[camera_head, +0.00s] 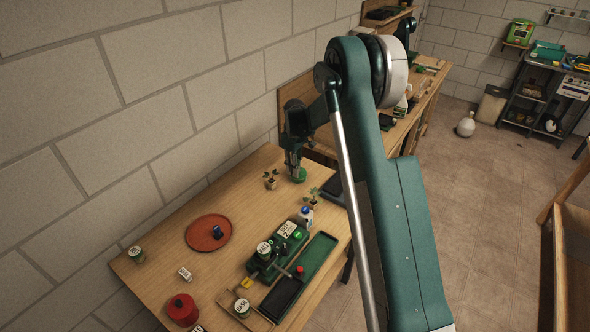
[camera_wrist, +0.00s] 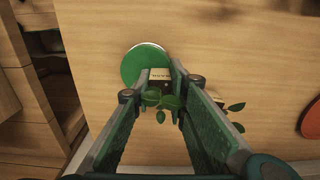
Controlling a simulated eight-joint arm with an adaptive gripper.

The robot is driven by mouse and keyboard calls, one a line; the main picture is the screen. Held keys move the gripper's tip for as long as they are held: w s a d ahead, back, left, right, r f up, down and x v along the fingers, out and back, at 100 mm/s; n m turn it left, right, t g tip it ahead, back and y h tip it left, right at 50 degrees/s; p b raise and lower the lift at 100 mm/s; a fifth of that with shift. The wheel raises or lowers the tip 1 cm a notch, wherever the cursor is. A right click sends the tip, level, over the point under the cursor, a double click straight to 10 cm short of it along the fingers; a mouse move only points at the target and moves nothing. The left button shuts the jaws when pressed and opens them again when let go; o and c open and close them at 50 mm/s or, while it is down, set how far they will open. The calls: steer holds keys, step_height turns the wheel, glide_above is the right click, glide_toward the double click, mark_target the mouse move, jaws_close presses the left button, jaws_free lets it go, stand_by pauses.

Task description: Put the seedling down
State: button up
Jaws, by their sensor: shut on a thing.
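My gripper (camera_wrist: 160,85) is shut on a seedling (camera_wrist: 161,100) with green leaves and a small pale pot, seen between the fingertips in the wrist view. A round green disc (camera_wrist: 143,62) lies on the table just behind the pot in that view. I cannot tell whether the pot touches it. In the head view my gripper (camera_head: 293,165) points down at the far end of the table, over the green disc (camera_head: 299,175). The held seedling is not clearly visible there. Other potted seedlings stand to the left (camera_head: 271,181) and to the front right (camera_head: 310,199).
Bare wood lies between the red tray and the seedlings.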

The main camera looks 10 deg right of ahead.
steer(key=shift+f, duration=0.2)
steer(key=o, duration=0.8)
steer(key=shift+c, duration=0.2)
steer(key=shift+r, duration=0.15)
step_height(320, 180, up, 12)
stand_by(0.4)
stand_by(0.6)
